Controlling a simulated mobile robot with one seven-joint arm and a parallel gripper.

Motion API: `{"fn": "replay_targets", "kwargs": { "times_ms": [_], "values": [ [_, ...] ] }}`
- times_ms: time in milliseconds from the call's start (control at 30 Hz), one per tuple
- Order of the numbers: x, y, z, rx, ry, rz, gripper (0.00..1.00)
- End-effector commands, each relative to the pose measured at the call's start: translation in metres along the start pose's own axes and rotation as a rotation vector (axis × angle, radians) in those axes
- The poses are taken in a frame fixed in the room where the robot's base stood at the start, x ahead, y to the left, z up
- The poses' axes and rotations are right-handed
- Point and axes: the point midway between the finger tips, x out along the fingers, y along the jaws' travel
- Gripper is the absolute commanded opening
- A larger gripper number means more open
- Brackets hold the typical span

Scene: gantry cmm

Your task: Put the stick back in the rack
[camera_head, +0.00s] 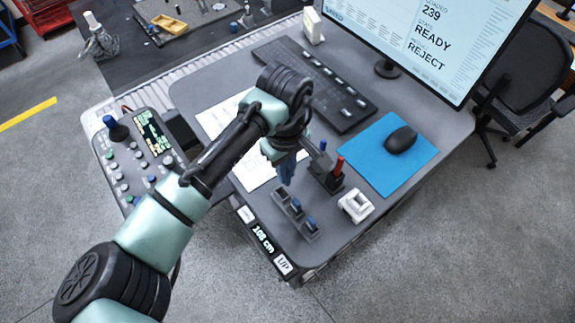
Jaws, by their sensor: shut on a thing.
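My gripper (287,177) hangs over the desk at the end of my arm, pointing down. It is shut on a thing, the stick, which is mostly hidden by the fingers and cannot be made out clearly. Just below and in front of it is a narrow grey rack (290,216) near the desk's front edge, with several small blue-topped pieces standing in it. The gripper appears above the rack's back end; I cannot tell the gap. A dark block (326,176) with a red upright piece (338,166) and a blue-topped one (323,147) stands right of the gripper.
A white small device (355,206) lies right of the rack. A blue mat (380,172) with a black mouse (400,140) is further right. A keyboard (330,92) and monitor (400,40) are behind. A control panel (138,155) stands left. Papers (250,172) lie beneath my arm.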

Motion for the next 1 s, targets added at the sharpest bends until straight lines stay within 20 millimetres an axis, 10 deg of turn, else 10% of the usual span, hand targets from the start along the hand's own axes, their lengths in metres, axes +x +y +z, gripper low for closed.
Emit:
{"fn": "replay_targets", "kwargs": {
  "times_ms": [1000],
  "values": [
    [0.041, 0.001, -0.004, 0.019, 0.005, 0.000, 0.00]
  ]
}}
